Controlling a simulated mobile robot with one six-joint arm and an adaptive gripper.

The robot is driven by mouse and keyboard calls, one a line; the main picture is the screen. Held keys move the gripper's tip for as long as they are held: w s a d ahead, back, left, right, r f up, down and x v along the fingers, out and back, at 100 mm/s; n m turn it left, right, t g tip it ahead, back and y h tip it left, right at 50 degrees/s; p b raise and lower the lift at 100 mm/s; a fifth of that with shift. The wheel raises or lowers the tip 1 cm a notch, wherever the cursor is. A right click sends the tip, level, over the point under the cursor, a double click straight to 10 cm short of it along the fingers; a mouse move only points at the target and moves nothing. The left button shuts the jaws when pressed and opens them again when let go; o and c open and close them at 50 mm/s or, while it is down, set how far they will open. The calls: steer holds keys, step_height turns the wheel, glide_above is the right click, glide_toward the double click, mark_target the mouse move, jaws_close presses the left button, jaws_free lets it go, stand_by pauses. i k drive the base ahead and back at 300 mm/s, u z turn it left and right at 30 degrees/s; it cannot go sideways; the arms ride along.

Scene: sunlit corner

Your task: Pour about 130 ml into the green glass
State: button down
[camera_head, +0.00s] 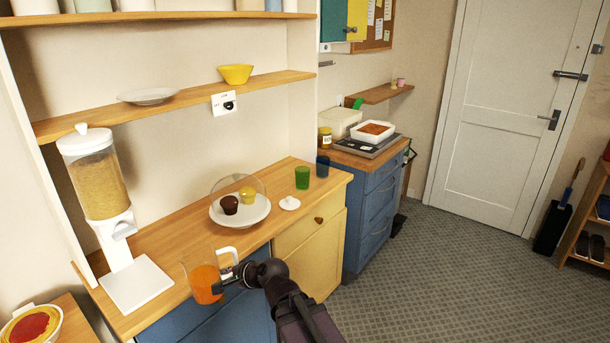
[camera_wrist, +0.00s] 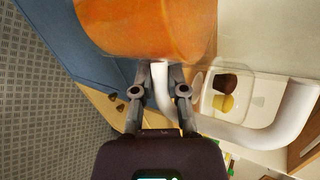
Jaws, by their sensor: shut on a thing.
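A clear jug with orange liquid in its lower part (camera_head: 206,284) and a white handle (camera_head: 227,253) is at the counter's front edge. My gripper (camera_head: 234,273) is shut on the handle; the wrist view shows the fingers (camera_wrist: 160,88) closed around a white piece of it. The jug's orange body (camera_wrist: 145,28) fills the top of that view. The jug looks about upright; whether it touches the counter I cannot tell. The green glass (camera_head: 302,177) stands upright towards the counter's far right end, apart from the jug. Its inside is not clearly visible.
Between jug and green glass, a white plate (camera_head: 257,214) holds a dark and a yellow cupcake, with a clear dome behind. A small white lid (camera_head: 290,203) lies near the glass. A grain dispenser (camera_head: 97,190) stands at left.

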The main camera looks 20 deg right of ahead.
mark_target(303, 179)
steer(key=k, duration=1)
steer(key=z, duration=0.35)
steer(key=i, duration=0.9)
steer(key=z, duration=0.4)
steer(key=i, duration=1.2)
steer(key=u, duration=0.15)
